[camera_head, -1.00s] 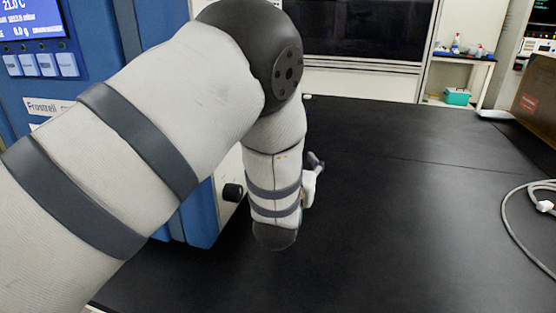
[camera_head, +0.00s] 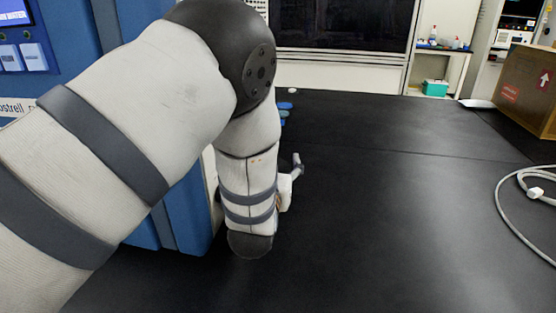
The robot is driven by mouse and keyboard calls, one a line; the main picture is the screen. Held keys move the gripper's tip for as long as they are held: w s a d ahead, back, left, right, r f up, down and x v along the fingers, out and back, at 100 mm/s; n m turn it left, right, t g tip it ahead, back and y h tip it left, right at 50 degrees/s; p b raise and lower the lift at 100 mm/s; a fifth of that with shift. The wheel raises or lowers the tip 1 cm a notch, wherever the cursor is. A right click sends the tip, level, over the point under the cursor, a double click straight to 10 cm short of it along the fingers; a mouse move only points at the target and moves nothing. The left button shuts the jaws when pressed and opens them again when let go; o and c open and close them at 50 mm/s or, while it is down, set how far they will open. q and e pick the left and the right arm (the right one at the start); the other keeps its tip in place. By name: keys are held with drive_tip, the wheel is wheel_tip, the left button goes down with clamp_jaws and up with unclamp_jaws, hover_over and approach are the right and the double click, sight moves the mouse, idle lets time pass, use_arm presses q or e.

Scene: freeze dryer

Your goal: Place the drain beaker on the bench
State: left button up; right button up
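The black bench top (camera_head: 400,220) fills the middle and right of the head view. My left arm comes in from the left and bends down over the bench in front of the blue freeze dryer (camera_head: 185,220). Only a small light and grey part of what seems to be my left gripper (camera_head: 290,185) shows past the right side of the wrist. Its fingers are mostly hidden behind the arm, so I cannot tell whether it is open or holding something. No drain beaker can be made out. My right gripper is not in view.
A cardboard box (camera_head: 526,90) stands at the bench's back right. A pale cable (camera_head: 510,205) lies coiled at the right edge. Small blue-topped items (camera_head: 284,106) sit behind my arm. The bench's middle is clear.

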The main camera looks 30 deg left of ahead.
use_arm(q)
drive_tip(key=shift+r, duration=0.1)
drive_tip(key=shift+s+r, duration=0.2)
drive_tip(key=v, duration=0.7)
drive_tip(key=shift+p, duration=0.35)
drive_tip(key=shift+s+d+f, duration=0.1)
